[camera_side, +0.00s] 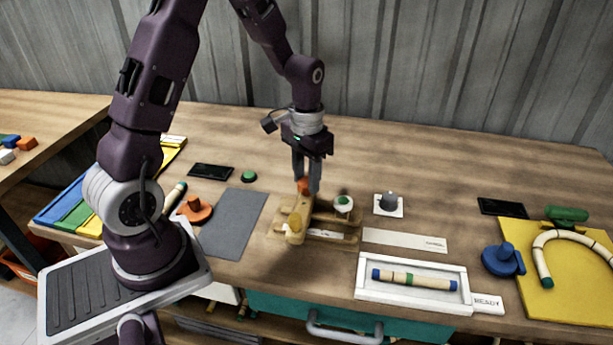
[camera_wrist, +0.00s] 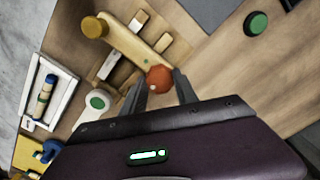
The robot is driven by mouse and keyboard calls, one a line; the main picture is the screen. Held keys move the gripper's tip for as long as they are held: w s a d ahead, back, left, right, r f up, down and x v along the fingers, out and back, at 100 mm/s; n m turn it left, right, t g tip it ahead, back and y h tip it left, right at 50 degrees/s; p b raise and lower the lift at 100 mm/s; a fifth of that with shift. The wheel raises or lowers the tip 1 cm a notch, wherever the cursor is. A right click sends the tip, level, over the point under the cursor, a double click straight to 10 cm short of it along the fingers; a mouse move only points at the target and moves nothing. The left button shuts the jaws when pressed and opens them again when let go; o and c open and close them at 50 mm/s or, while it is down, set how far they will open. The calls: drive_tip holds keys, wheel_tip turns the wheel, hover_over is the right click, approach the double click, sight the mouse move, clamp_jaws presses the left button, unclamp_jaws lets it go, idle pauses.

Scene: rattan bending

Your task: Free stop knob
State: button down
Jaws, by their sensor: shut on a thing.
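The orange-red knob (camera_wrist: 159,79) sits at one end of the wooden bending jig, and it also shows in the side view (camera_side: 303,186). My gripper (camera_wrist: 160,92) points down over that end and is shut on the knob, with a finger on each side of it. The wooden jig (camera_wrist: 132,44) has a long bar with a yellow-orange knob (camera_wrist: 94,27) at its other end; this knob shows in the side view too (camera_side: 295,221). A white round piece with a green centre (camera_wrist: 97,100) stands beside the bar. The fingers partly hide the knob in the side view.
A white tray (camera_side: 361,291) marked READY holds a banded rattan piece (camera_side: 414,280). A blue clamp-like piece (camera_side: 503,260) and a yellow board (camera_side: 560,300) with a bent piece lie to the right. A grey mat (camera_side: 232,222) and green button (camera_side: 248,176) lie left of the jig.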

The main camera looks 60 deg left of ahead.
sight(307, 181)
drive_tip(key=shift+n, duration=1.5)
drive_tip(key=c, duration=0.9)
unclamp_jaws()
drive_tip(key=shift+c, duration=0.2)
wheel_tip(307, 181, up, 7)
drive_tip(key=shift+r, duration=0.1)
